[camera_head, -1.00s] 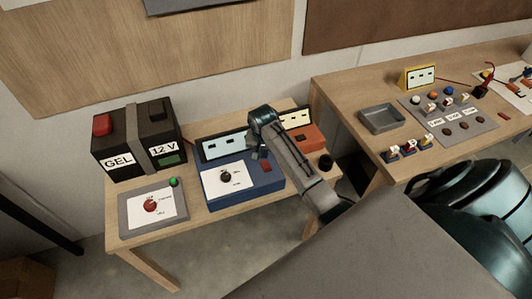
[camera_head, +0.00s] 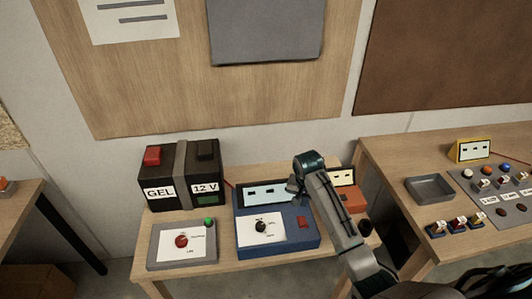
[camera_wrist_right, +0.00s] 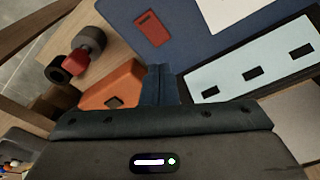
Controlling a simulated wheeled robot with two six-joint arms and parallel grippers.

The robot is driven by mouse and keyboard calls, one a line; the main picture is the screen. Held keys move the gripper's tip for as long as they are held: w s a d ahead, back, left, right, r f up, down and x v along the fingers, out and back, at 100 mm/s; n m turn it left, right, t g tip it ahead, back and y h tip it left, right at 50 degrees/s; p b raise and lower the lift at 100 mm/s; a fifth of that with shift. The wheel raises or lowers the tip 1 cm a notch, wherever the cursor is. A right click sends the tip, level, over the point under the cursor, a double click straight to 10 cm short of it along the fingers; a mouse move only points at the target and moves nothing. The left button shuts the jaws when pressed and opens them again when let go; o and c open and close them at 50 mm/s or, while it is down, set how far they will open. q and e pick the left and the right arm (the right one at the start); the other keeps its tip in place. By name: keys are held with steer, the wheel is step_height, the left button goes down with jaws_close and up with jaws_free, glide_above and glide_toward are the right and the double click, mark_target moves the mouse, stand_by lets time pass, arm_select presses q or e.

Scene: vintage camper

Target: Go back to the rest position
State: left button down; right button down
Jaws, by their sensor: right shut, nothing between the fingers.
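My right gripper (camera_head: 297,190) is shut and empty, above the blue charger box (camera_head: 277,245) on the small wooden table. In the right wrist view the closed fingers (camera_wrist_right: 159,86) show between the orange box (camera_wrist_right: 118,88) and the blue box's pale display strip (camera_wrist_right: 250,75). I cannot tell whether the fingers touch anything. My right arm reaches up from the lower right of the head view. My left gripper is not in view.
A black GEL 12 V battery (camera_head: 181,176) and a grey switch panel (camera_head: 182,243) stand left of the blue box. On the right table are a grey tray (camera_head: 430,189), a yellow display block (camera_head: 472,150) and small coloured parts (camera_head: 457,225).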

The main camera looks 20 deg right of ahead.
steer(key=s+a+f+n, duration=0.1)
steer(key=s, duration=0.1)
steer(key=s+f, duration=0.1)
steer(key=s, duration=0.2)
steer(key=s+a+f+n, duration=0.1)
steer(key=s, duration=0.1)
steer(key=shift+s+a+n, duration=0.3)
steer(key=shift+s+a, duration=0.05)
steer(key=s+a+r+n+t, duration=0.1)
steer(key=s+a+r+n, duration=0.1)
steer(key=s, duration=0.6)
steer(key=s+a+r+n, duration=0.2)
steer(key=s+n, duration=0.1)
steer(key=s, duration=0.5)
steer(key=s+a+r+n+t, duration=0.1)
steer(key=s+a+r+n, duration=0.1)
steer(key=s, duration=0.6)
step_height(320, 180, down, 39)
steer(key=d+g+b, duration=0.1)
steer(key=d+b, duration=0.2)
steer(key=b, duration=0.5)
steer(key=s+f+b, duration=0.3)
steer(key=s+f, duration=0.6)
steer(key=f, duration=0.3)
steer(key=s+f+g+b, duration=0.1)
steer(key=s+f+b, duration=0.2)
steer(key=s+f, duration=0.7)
step_height(320, 180, down, 3)
steer(key=shift+d+f, duration=0.1)
steer(key=shift+d, duration=0.25)
